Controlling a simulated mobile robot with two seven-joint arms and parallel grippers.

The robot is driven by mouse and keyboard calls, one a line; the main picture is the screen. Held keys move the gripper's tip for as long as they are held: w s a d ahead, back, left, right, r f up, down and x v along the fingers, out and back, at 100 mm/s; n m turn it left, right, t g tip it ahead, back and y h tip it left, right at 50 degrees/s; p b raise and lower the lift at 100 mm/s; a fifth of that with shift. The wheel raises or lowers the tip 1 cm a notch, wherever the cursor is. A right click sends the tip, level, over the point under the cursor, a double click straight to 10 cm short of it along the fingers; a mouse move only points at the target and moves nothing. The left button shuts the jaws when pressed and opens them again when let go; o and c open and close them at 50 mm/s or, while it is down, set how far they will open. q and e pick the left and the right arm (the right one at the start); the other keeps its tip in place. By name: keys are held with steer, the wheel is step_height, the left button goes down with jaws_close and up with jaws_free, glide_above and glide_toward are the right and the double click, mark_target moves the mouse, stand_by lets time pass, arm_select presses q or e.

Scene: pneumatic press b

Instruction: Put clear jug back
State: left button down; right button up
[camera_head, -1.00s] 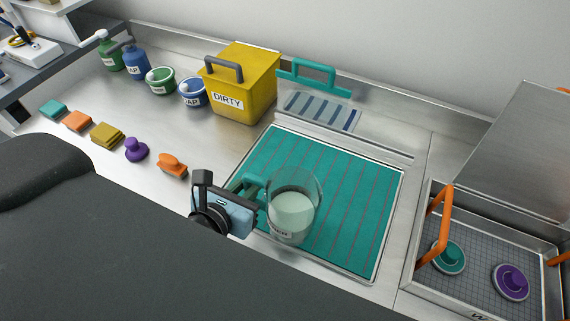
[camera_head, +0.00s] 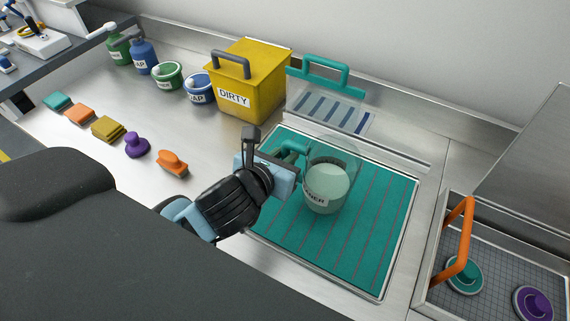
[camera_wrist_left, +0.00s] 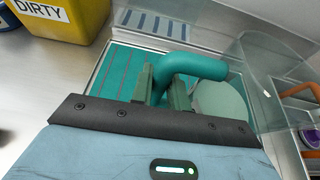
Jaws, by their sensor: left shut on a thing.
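My left gripper (camera_head: 292,160) is shut on the jug's teal handle, on the jug's left side. In the left wrist view the gripper fingers (camera_wrist_left: 163,90) close around the teal handle (camera_wrist_left: 195,68), with the clear jug wall (camera_wrist_left: 262,85) to the right. My right gripper is not in view.
A yellow "DIRTY" bin (camera_head: 248,85) stands behind the mat. A metal tray with an orange handle (camera_head: 459,235) is at right. Sponges and knobs, including an orange one (camera_head: 172,162), lie at left.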

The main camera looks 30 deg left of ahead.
arm_select(q)
steer(key=shift+f+b, duration=0.35)
steer(key=shift+f, duration=1.35)
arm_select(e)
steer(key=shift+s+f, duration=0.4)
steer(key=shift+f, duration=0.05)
arm_select(q)
steer(key=shift+f, duration=0.15)
steer(key=c, duration=1.4)
jaws_free()
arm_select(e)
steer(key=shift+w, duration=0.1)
arm_select(q)
steer(key=shift+o, duration=0.2)
